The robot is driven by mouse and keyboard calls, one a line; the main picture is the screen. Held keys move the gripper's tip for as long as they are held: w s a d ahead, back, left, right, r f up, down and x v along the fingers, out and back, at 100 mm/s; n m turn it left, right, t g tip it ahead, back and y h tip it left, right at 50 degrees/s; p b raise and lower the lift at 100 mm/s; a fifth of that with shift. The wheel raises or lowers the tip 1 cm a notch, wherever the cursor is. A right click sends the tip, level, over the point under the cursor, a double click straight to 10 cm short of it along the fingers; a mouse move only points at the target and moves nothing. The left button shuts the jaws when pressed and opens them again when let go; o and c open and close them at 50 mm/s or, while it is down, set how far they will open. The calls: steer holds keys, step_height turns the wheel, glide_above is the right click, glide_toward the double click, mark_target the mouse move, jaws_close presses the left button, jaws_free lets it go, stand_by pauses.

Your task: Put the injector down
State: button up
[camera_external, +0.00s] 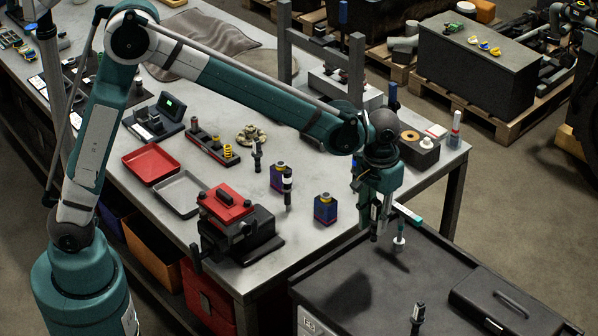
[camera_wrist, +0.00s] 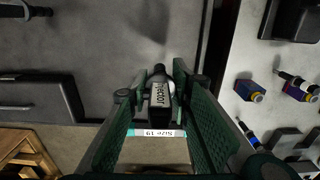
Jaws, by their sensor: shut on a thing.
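The injector is a dark, slim part with a white label reading partly "ector" (camera_wrist: 159,94). My gripper (camera_wrist: 157,86) is shut on it, with one green finger on each side. In the external view my gripper (camera_external: 376,218) points down near the back edge of the dark cabinet top (camera_external: 335,268), and the injector's dark lower end (camera_external: 374,236) hangs below the fingers. It appears to be clear of the surface, but the exact height is hard to tell. The injector's upper part is hidden by the fingers in the external view.
A dark case (camera_external: 515,302) and a small upright black part (camera_external: 417,316) occupy the cabinet's front. The steel bench (camera_external: 300,236) holds a red vise (camera_external: 226,204) and boxes.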

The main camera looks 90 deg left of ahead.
mark_target(373, 240)
steer(key=shift+f, duration=0.3)
steer(key=shift+f, duration=0.1)
steer(key=shift+a+f, duration=0.1)
steer(key=shift+f, duration=2.75)
steer(key=shift+f+p, duration=0.3)
steer(key=shift+f, duration=1.75)
steer(key=shift+f, duration=0.15)
steer(key=o, duration=1.1)
